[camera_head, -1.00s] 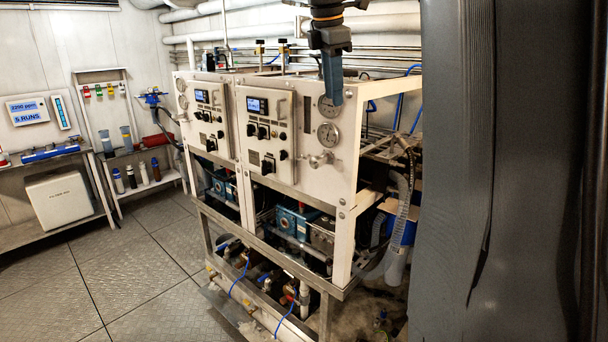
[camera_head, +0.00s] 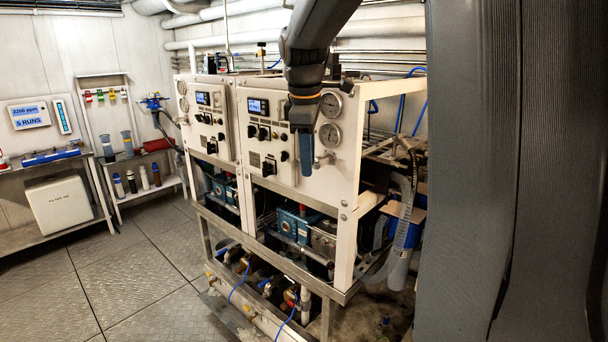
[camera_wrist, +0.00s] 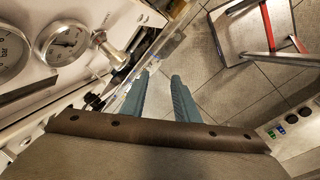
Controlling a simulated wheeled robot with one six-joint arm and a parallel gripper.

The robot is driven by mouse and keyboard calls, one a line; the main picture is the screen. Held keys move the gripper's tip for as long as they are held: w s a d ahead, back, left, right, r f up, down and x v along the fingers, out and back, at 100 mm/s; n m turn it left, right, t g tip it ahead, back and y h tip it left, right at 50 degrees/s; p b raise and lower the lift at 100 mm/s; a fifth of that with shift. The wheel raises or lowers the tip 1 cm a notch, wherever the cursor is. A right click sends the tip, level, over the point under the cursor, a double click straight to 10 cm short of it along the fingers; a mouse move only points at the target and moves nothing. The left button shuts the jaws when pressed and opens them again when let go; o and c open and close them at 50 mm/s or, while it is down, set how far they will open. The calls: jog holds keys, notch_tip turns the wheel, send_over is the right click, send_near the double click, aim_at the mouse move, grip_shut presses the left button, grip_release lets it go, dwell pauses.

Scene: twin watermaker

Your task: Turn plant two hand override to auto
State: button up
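Two white control panels stand side by side, the left panel (camera_head: 210,118) and the right panel (camera_head: 277,105). Each has a small screen and several black knobs. The labels are too small to read, so I cannot tell which knob is the hand override or how it is set. A larger black knob (camera_head: 268,167) sits low on the right panel. My gripper (camera_head: 306,158) hangs fingers down in front of the right panel's right side, covering part of it. In the wrist view my gripper's two blue-grey fingers (camera_wrist: 160,88) are apart with nothing between them.
Two round gauges (camera_head: 330,120) and a metal valve handle (camera_wrist: 108,48) are right of the right panel, close to my gripper. Pumps and pipes fill the frame below. Open floor (camera_head: 150,270) lies in front. A red-legged stepladder (camera_wrist: 268,28) shows in the wrist view.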

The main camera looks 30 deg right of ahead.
jog(key=shift+s+a+f+m, duration=0.25)
jog(key=shift+a+f, duration=0.15)
jog(key=shift+f, duration=0.3)
jog(key=shift+s+a+f+m, duration=0.2)
jog(key=shift+a+f, duration=0.15)
jog(key=shift+f, duration=0.3)
